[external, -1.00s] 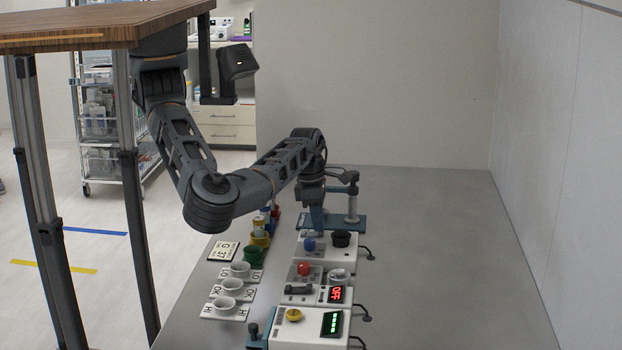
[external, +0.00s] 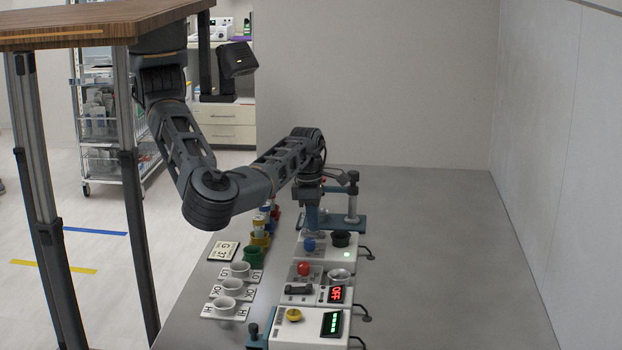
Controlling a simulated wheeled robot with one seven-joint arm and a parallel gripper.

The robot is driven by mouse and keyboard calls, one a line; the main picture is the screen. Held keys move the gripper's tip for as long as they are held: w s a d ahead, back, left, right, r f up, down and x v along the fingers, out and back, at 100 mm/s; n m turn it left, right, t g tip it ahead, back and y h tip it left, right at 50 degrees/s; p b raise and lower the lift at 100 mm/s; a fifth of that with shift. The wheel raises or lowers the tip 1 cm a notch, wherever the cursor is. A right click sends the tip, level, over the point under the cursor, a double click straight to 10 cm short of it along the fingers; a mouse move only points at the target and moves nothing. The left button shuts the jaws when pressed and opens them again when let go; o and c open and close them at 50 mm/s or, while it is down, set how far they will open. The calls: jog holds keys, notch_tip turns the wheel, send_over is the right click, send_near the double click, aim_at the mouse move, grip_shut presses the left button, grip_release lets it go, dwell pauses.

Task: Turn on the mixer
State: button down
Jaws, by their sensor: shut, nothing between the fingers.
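The device that looks like the mixer is a white box (external: 362,252) with a black round cup (external: 341,239) on top, a blue knob (external: 309,244) at its left and a small lit green light (external: 347,254) on its front. My gripper (external: 312,231) is shut and empty. It points down at the back left part of this box, just behind the blue knob. Whether the fingertips touch the box cannot be told from this view.
In front stand a device with a red knob (external: 303,268), a metal bowl and a red "OFF" display (external: 336,294), then one with a yellow knob (external: 293,314) and green display. A teal stand (external: 352,220) is behind. White cups (external: 231,288) sit left. The table's right side is clear.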

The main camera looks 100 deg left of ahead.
aim_at(320, 232)
jog(key=shift+r, duration=0.1)
notch_tip(320, 232, up, 14)
jog(key=w+p, duration=0.1)
jog(key=p, duration=0.2)
jog(key=shift+w, duration=0.4)
dwell(0.5)
